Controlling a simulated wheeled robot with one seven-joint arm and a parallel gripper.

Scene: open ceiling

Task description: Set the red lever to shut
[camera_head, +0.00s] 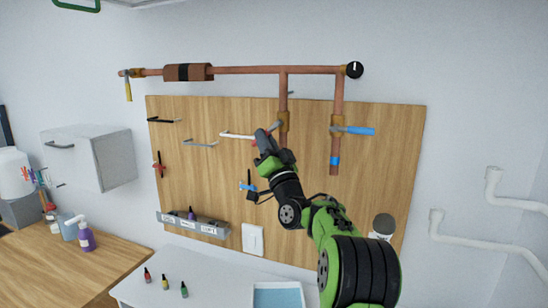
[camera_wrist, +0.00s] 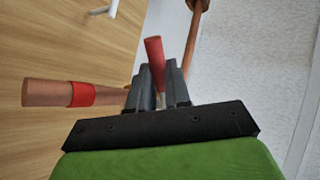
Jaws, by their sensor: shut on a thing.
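The red lever (camera_wrist: 154,50) shows in the wrist view as a round red grip standing up between the dark fingers of my gripper (camera_wrist: 157,85). The fingers are shut on it. In that view it lies roughly crosswise to a copper pipe end (camera_wrist: 45,93) with a red band (camera_wrist: 82,95). In the head view my gripper (camera_head: 267,141) is at the middle vertical pipe (camera_head: 284,95), just below its brass valve (camera_head: 283,122). Only a small red bit of the lever (camera_head: 272,127) shows there. The fingers hide the lever's joint with the valve.
A blue lever (camera_head: 360,131) sits on the right pipe and a yellow lever (camera_head: 128,90) on the far left. Handles and hooks stick out of the wooden board (camera_head: 390,165), including a white bar (camera_head: 236,136) left of my gripper. A tool rail (camera_head: 192,225) runs lower down.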

